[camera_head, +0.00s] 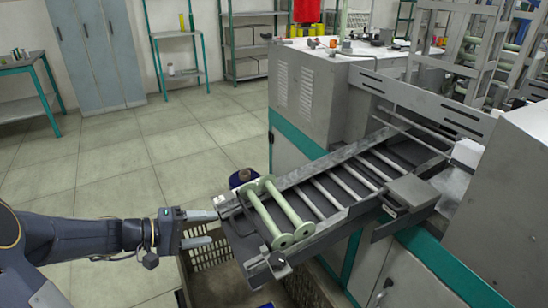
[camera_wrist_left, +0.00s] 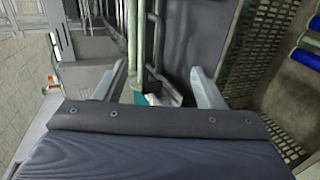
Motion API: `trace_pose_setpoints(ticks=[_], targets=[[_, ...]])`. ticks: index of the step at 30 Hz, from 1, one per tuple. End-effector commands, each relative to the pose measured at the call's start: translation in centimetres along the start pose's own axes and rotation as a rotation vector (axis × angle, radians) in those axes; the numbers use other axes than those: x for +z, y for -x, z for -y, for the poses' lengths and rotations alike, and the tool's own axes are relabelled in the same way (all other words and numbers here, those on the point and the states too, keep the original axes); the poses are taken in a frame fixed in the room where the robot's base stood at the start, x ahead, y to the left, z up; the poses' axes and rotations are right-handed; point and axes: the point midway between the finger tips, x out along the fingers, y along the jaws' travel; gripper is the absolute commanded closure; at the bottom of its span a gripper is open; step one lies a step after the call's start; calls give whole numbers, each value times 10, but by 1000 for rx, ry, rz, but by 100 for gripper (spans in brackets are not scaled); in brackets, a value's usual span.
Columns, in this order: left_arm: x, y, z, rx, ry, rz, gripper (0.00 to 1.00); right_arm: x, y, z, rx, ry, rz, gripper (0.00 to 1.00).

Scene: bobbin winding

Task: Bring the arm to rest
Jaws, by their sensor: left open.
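My left gripper (camera_head: 207,229) reaches in from the left in the head view, at the lower end of a sloping chute (camera_head: 322,197). Its two fingers are apart with nothing seen between them. Two pale green bobbins (camera_head: 266,214) lie side by side across the chute's lower end, just right of the fingertips. In the left wrist view the open fingers of the left gripper (camera_wrist_left: 160,78) point toward the chute's edge, and a pale green bar (camera_wrist_left: 134,40) shows beyond them. My right gripper is in neither view.
A brown mesh crate (camera_head: 205,258) stands under the chute's end; blue rolls (camera_wrist_left: 304,58) show inside it in the wrist view. The grey and teal machine (camera_head: 310,95) fills the right side. Open tiled floor (camera_head: 130,170) lies at left, before a blue-grey locker (camera_head: 95,50).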

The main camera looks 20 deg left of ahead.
Motion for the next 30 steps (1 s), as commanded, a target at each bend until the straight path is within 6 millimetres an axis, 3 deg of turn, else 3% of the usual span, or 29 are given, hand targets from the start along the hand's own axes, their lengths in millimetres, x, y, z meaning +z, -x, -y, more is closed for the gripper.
trace_pose_setpoints(ticks=[2,5,10,12,15,21,28,30], targets=[[2,-1,-1,-6,-4,6,36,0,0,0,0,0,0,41],[21,-7,-9,-54,-34,52,36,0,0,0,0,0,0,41],[102,-14,-26,-280,-172,198,36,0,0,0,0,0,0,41],[138,-7,-27,-391,-251,234,36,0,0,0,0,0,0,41],[173,7,-21,-513,-355,241,36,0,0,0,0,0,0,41],[207,30,-8,-638,-517,193,36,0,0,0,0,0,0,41],[224,49,4,-685,-668,102,36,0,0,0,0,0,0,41],[223,57,-16,-692,-666,97,36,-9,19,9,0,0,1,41]])
